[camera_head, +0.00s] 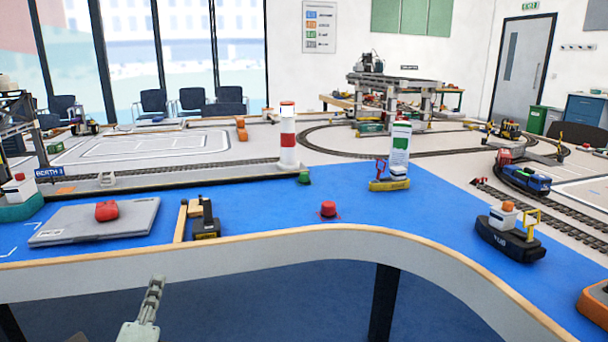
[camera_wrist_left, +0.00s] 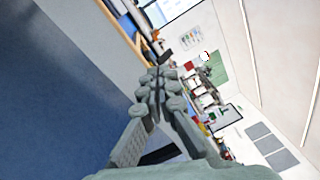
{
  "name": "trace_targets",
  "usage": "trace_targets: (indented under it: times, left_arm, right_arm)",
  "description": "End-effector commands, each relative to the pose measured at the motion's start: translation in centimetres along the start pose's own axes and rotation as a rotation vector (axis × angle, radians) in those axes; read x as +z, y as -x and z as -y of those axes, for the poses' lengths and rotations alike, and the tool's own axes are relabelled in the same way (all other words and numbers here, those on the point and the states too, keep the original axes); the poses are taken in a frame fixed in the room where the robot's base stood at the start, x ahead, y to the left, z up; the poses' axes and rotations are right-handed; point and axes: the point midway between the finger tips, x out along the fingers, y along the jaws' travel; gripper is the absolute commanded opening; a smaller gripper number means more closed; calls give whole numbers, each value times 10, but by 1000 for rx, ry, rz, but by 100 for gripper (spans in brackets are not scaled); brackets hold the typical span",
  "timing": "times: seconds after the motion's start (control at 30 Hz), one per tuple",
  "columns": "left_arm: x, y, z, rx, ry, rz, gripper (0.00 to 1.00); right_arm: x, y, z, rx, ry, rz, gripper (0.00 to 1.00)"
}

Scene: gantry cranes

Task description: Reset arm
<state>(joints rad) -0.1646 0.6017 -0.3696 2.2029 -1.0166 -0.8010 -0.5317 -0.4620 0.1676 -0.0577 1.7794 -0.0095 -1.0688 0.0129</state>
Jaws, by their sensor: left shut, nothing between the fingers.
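My left gripper (camera_head: 152,300) shows at the bottom left of the head view, in front of the table's near edge and apart from everything on it. In the left wrist view the gripper (camera_wrist_left: 157,80) has its fingers together with nothing between them. That view is turned on its side, with the blue floor at left and the room at right. My right gripper is not in either view.
The blue table (camera_head: 270,213) has a curved wooden front edge. Near it are a grey laptop (camera_head: 75,226) with a red object (camera_head: 107,211), a black-and-yellow item (camera_head: 205,222), a red buoy (camera_head: 328,209) and a tug (camera_head: 508,240). Open floor lies below.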

Motion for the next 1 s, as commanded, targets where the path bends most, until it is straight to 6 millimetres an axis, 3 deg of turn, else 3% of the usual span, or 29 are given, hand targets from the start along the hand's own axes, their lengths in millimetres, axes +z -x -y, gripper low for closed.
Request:
trace_targets:
  times: [0.17,0.27,0.4,0.5,0.7,0.9,1.0]
  left_arm:
    - [16,3,-89,228,154,41,0]
    - [30,16,-154,395,272,96,0]
    - [54,54,-249,647,460,223,0]
    - [68,86,-302,793,575,323,0]
    - [88,147,-372,1001,747,511,0]
    - [104,208,-420,1164,890,706,0]
    - [54,222,-419,1202,981,696,0]
  right_arm:
    - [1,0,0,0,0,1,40]
    - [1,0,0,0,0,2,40]
    - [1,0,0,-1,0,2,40]
    - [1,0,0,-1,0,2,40]
    - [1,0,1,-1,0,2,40]
    - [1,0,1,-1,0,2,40]
    - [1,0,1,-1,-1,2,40]
